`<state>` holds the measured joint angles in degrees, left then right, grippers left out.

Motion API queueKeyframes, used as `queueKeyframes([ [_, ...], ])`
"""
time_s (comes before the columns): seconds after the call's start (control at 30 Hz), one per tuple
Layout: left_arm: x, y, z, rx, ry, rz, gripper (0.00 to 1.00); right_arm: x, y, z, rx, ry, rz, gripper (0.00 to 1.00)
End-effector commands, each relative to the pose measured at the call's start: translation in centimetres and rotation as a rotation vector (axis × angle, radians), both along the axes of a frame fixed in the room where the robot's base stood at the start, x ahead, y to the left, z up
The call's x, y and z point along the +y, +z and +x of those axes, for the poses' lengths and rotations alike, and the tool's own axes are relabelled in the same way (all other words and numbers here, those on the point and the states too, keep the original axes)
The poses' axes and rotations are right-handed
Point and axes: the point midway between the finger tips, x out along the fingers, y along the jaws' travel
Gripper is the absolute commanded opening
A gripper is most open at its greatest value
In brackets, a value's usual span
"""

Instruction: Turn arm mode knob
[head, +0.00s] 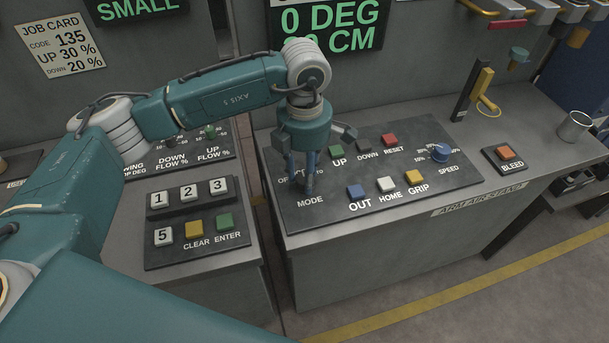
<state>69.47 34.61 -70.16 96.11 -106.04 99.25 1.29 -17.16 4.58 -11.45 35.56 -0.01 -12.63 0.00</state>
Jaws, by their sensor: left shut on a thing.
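My left gripper (302,186) points down at the left part of the dark arm control panel (445,182), just above the MODE label (311,201). Its fingers are shut on the arm mode knob, which they hide almost wholly. I cannot tell which way the knob points. Part of the position lettering left of the fingers is covered. My right gripper is not in view.
A blue SPEED knob (440,152) and an orange BLEED button (506,152) are farther right. A keypad (160,253) stands left.

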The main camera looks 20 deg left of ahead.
Motion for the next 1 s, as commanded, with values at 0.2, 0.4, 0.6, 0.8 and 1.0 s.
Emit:
queueKeyframes([
  [0.2,0.0,0.2,0.1,-0.004,0.000,-0.001,0.07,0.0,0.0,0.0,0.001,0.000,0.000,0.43],
  [0.4,0.0,0.2,0.1,-0.004,0.000,-0.001,0.49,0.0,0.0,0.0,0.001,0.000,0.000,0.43],
  [0.6,0.0,0.1,0.1,-0.001,0.000,0.000,0.52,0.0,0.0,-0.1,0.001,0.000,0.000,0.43],
  [0.8,0.0,0.7,0.1,-0.003,0.000,-0.001,0.52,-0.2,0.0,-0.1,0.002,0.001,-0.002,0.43],
  [1.0,-0.1,4.2,0.2,-0.008,0.000,-0.002,0.52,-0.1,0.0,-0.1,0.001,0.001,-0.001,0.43],
])
